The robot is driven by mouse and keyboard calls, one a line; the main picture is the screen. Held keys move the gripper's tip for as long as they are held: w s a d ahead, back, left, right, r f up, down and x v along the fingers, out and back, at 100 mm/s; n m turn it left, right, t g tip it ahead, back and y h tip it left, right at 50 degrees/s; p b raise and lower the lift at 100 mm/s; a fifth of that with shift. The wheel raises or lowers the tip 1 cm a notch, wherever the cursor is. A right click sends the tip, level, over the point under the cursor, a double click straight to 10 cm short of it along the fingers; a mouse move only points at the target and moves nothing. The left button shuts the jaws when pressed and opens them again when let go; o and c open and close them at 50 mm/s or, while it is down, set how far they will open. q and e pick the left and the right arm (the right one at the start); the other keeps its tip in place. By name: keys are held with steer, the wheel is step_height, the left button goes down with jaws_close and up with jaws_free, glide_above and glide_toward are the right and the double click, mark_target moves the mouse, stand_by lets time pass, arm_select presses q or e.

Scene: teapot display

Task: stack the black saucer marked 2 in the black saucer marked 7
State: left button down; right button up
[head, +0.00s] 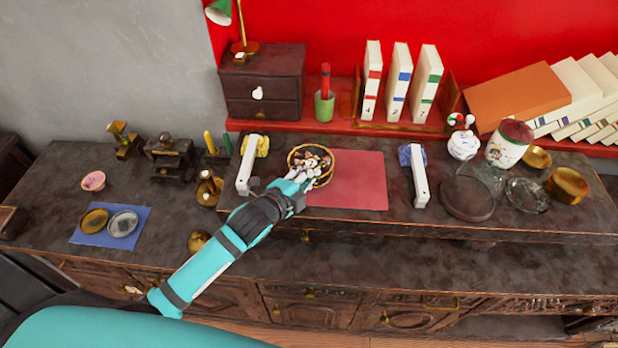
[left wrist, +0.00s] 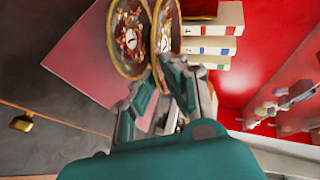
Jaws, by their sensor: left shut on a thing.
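Two black saucers with gold rims and a coloured pattern show in the left wrist view. The left one (left wrist: 118,50), its mark too small to read surely, appears against the pink mat. The narrower, tilted one (left wrist: 166,30) overlaps it from the right and seems to be the saucer marked 2. My left gripper (left wrist: 157,80) is shut on its rim. I cannot tell there whether the saucers touch. My right gripper is not in view.
The pink mat (head: 350,185) is bare to the right. A white stand (head: 246,165) stands close on the left and another (head: 419,178) on the right. A green cup (head: 325,107) and upright books (head: 398,82) are behind. Glass dishes (head: 527,195) stand at the right.

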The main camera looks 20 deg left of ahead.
mark_target(308, 192)
arm_select(q)
steer(key=shift+w+a+f, duration=0.15)
steer(key=shift+w, duration=0.6)
step_height(308, 192, down, 3)
steer(key=shift+f+p, duration=0.2)
steer(key=shift+p, duration=0.1)
steer(key=shift+s, duration=0.1)
steer(key=c, duration=1.5)
jaws_free()
steer(key=shift+f, duration=0.1)
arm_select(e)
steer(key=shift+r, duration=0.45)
arm_select(q)
steer(key=shift+o, duration=0.2)
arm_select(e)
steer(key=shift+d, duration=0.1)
arm_select(q)
steer(key=shift+s+a, duration=0.1)
steer(key=shift+s, duration=0.3)
steer(key=b+v, duration=0.1)
steer(key=v, duration=1)
steer(key=shift+r, duration=0.3)
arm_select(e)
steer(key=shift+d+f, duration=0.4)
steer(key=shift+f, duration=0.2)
